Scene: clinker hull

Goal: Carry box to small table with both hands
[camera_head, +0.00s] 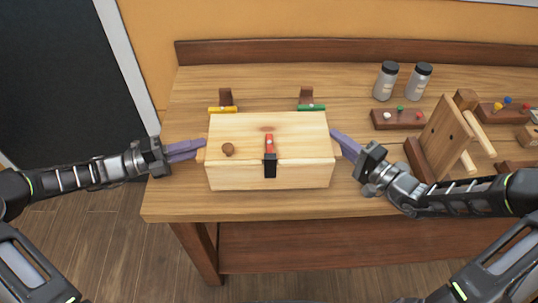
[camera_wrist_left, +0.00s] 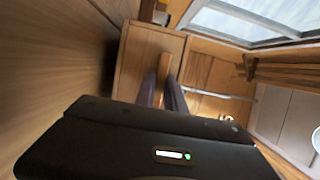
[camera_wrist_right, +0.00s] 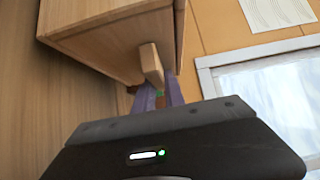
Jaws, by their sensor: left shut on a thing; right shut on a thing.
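The box (camera_head: 231,174) is light wood with a lid, a round brown knob, a red-and-black latch at the front, and brackets with yellow and green parts behind it. It sits on or just above the wooden workbench (camera_head: 180,206); I cannot tell which. My left gripper (camera_head: 202,146) is shut on the handle at the box's left end. My right gripper (camera_head: 337,138) is shut on the handle at its right end. The right wrist view shows the right handle (camera_wrist_right: 151,65) between the purple fingers. The left wrist view shows the box's end (camera_wrist_left: 150,52). I see no separate small table.
Two grey jars with black lids (camera_head: 387,81) stand at the back right of the bench. A small rack with coloured pegs (camera_head: 398,119) and an upright wooden board (camera_head: 443,138) stand right of my right gripper. A dark door is at the left.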

